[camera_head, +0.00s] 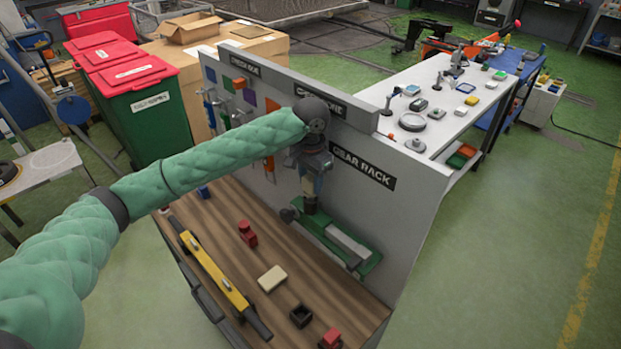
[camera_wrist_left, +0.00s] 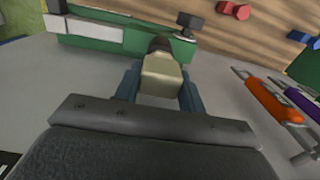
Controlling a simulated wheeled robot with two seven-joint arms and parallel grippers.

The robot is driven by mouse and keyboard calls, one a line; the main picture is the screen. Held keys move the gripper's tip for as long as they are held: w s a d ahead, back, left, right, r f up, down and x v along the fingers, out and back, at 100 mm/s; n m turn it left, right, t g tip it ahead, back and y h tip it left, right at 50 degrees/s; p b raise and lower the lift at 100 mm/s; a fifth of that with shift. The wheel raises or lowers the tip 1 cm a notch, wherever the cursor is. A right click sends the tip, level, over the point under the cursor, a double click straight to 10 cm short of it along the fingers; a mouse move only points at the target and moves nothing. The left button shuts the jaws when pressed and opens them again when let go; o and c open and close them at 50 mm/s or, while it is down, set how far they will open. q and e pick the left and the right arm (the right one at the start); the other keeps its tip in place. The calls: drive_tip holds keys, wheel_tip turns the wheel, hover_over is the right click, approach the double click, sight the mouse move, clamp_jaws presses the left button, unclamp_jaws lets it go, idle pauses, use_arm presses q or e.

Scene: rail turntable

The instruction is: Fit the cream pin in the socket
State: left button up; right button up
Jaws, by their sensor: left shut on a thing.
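My left gripper (camera_head: 312,192) is shut on the cream pin (camera_wrist_left: 162,75). In the head view it points down over the green rail fixture (camera_head: 345,247) by the back panel. In the wrist view the pin sits between two blue fingers (camera_wrist_left: 157,88), its far end toward a dark round part at the edge of the green fixture (camera_wrist_left: 95,32). Whether that dark part is the socket, and whether the pin touches it, I cannot tell. A black hollow square block (camera_head: 301,316) lies at the front of the bench. My right gripper is not in view.
On the wooden bench (camera_head: 215,215) are a cream block (camera_head: 272,278), red pieces (camera_head: 247,234) and a long yellow bar (camera_head: 215,270). The upright grey panel (camera_head: 380,215) with hung tools stands close behind the gripper. Bare wood lies between the loose blocks.

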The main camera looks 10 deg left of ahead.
use_arm(q)
drive_tip(key=shift+f, duration=0.35)
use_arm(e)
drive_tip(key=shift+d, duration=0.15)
use_arm(q)
drive_tip(key=shift+f, duration=0.65)
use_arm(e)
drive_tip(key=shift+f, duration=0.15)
use_arm(q)
drive_tip(key=o, duration=1.3)
drive_tip(key=shift+c, duration=0.2)
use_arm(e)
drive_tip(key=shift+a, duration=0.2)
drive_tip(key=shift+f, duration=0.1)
use_arm(q)
drive_tip(key=shift+r+b, duration=0.25)
drive_tip(key=shift+b, duration=0.2)
wheel_tip(320, 180, up, 6)
drive_tip(key=b, duration=0.3)
drive_tip(key=shift+r, duration=0.65)
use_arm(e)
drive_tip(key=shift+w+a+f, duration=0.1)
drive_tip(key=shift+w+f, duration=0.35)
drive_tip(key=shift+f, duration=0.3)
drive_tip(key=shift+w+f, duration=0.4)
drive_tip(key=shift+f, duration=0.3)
